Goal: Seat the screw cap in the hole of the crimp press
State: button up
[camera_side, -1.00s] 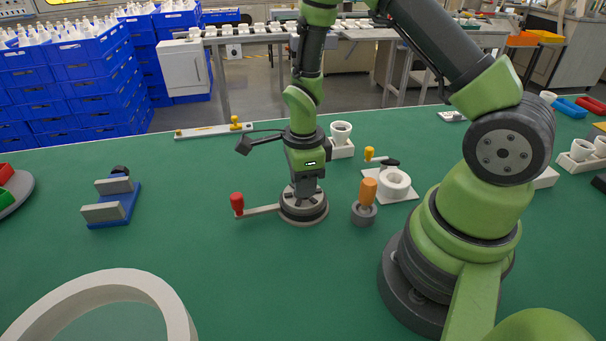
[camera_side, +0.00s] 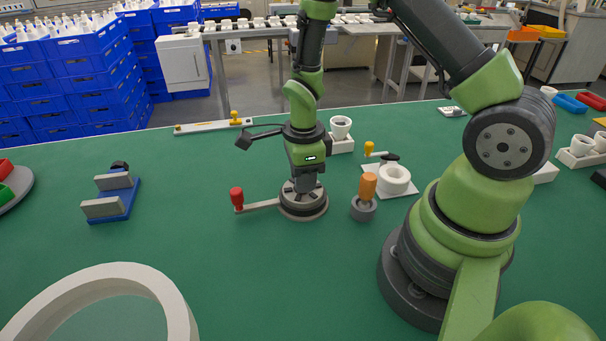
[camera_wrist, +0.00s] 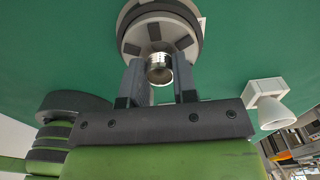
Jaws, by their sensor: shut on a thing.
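The crimp press appears to be the round grey device (camera_side: 303,208) with a crank ending in a red knob (camera_side: 237,198). In the wrist view its disc (camera_wrist: 135,38) with dark slots fills the top centre. My gripper (camera_side: 305,184) points down right over the middle of the press. In the wrist view my gripper (camera_wrist: 157,75) is shut on the screw cap (camera_wrist: 158,62), a shiny threaded metal piece between the two dark fingers. The cap overlaps the disc there. The hole is hidden, and I cannot tell whether the cap touches the press.
An orange-handled tool (camera_side: 367,187) in a grey holder and a white ring (camera_side: 394,180) on a plate stand to the right. A white cup (camera_side: 340,128) sits in a block behind. A blue fixture (camera_side: 118,203) stands left. The green table is clear between.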

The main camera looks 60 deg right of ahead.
jog(key=shift+f, duration=0.45)
dwell(2.0)
jog(key=shift+r, duration=0.2)
dwell(0.3)
jog(key=shift+f, duration=0.2)
dwell(0.7)
jog(key=shift+r, duration=0.2)
dwell(0.4)
jog(key=o, duration=1)
jog(key=shift+c, duration=0.2)
jog(key=shift+r, duration=0.15)
notch_tip(320, 180, up, 10)
